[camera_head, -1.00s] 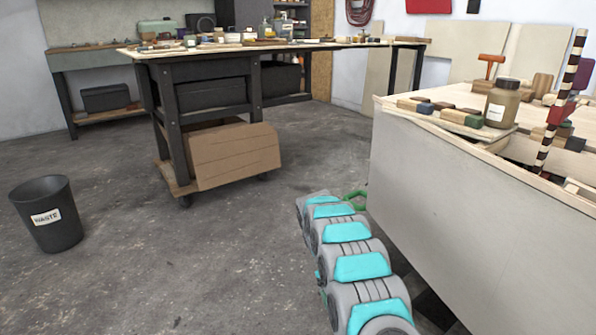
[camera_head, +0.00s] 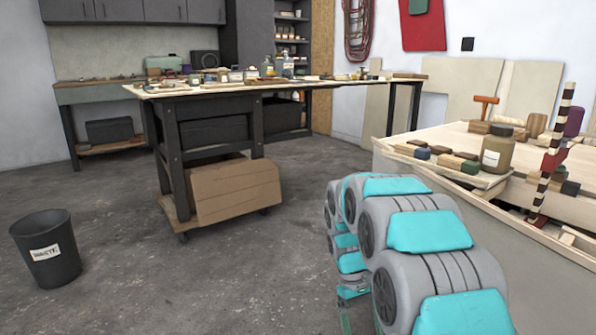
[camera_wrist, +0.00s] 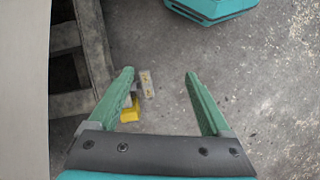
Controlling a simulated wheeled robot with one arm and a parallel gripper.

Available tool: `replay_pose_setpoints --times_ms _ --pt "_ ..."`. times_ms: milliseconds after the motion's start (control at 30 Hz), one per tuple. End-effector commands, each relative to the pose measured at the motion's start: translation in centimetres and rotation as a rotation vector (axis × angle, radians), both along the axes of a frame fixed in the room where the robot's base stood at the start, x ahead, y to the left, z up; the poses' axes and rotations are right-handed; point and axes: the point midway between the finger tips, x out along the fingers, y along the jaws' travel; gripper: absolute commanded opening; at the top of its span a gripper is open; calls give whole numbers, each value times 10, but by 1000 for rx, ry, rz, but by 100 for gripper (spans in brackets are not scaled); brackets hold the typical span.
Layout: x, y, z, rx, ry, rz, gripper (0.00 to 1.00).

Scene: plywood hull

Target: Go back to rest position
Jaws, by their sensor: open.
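My gripper (camera_wrist: 160,88) shows in the wrist view with its two green fingers spread wide apart. Nothing is between the fingertips; the view between them looks down on the grey concrete floor. A yellow piece (camera_wrist: 127,112) and a small pale, speckled piece (camera_wrist: 147,83) appear beyond the left finger, partly hidden by it. In the head view my grey and turquoise arm rises beside the plywood hull (camera_head: 410,175). The fingers are not clearly visible there.
The hull at right bears wooden blocks, a jar (camera_head: 497,150) and a striped stick (camera_head: 553,150). A workbench (camera_head: 205,92) with a cardboard box (camera_head: 235,190) below stands ahead. A waste bin (camera_head: 45,255) stands at left. The floor between is clear. A pallet-like wooden frame (camera_wrist: 80,60) is beside the left finger.

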Motion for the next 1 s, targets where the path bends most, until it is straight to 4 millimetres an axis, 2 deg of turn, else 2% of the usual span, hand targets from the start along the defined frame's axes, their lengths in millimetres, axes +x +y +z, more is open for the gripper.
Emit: replay_pose_setpoints --times_ms 33,133,500,700,1000 --pt "-10 -2 12 3 -9 -11 82" --pt "-27 -3 27 7 -25 -32 82" --pt "-97 -8 72 28 -85 -112 82" --pt "-137 -9 90 39 -115 -158 82" --pt "-198 -9 106 55 -162 -226 82"
